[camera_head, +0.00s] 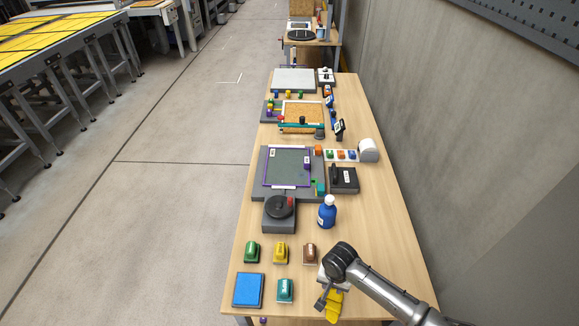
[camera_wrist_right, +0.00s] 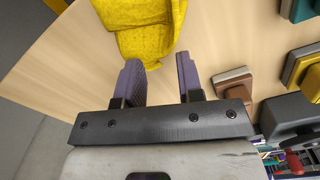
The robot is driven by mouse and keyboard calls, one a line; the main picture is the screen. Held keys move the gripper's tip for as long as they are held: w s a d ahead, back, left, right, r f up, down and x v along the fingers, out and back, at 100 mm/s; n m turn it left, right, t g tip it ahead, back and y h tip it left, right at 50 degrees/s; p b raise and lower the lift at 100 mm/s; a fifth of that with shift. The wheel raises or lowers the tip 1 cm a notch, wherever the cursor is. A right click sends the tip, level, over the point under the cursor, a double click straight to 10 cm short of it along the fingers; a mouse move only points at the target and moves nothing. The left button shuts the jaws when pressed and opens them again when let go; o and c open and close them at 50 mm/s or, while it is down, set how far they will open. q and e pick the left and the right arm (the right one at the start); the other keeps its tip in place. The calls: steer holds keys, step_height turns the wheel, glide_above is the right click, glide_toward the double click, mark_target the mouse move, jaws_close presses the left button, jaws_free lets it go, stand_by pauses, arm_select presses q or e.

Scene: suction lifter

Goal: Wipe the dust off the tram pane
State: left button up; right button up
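The tram pane (camera_head: 287,165) is a grey-green sheet in a purple frame, lying on a dark grey base at mid-table. Dust on it is too fine to make out. A yellow cloth (camera_head: 333,306) lies at the near end of the table; it also shows in the right wrist view (camera_wrist_right: 150,35). My right gripper (camera_head: 326,290) is over the cloth's end of the table. In the right wrist view its purple-grey fingers (camera_wrist_right: 158,64) stand apart with nothing gripped, and the cloth lies just beyond the tips. My left gripper is not in view.
A black suction lifter (camera_head: 280,207) with a red part stands before the pane. A blue bottle (camera_head: 327,213) is to its right. Green (camera_head: 251,252), yellow (camera_head: 281,253), brown (camera_head: 310,253) and teal (camera_head: 286,290) blocks and a blue pad (camera_head: 248,290) lie nearby. A concrete wall runs along the right.

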steer(key=o, duration=1.2)
steer(key=shift+o, duration=0.2)
steer(key=shift+r, duration=0.1)
step_height(320, 180, up, 3)
steer(key=p, duration=0.3)
steer(key=shift+p, duration=0.4)
step_height(320, 180, up, 2)
steer(key=p, duration=0.2)
steer(key=shift+r+p, duration=0.15)
steer(key=shift+p, duration=0.2)
steer(key=shift+r, duration=0.1)
